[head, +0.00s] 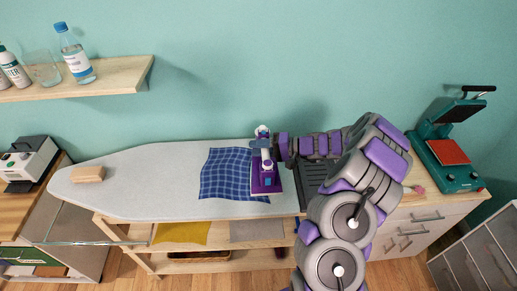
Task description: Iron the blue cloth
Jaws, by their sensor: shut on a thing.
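The blue checked cloth (227,174) lies flat on the pale ironing board (140,185), right of its middle. A purple and white iron (267,182) stands at the cloth's right edge, covering part of that edge. Whether its soleplate touches the cloth or is slightly above it, I cannot tell. My gripper (262,145) reaches in from the right and is shut on the iron's upper part, near the handle. My arm fills the right middle of the view and hides part of the board's right end.
A wooden block (88,174) lies on the board's left end. A shelf (110,80) with bottles hangs above left. A green heat press (445,150) stands on the right cabinet. A dark grey rest (311,178) sits right of the iron. The board's left half is mostly clear.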

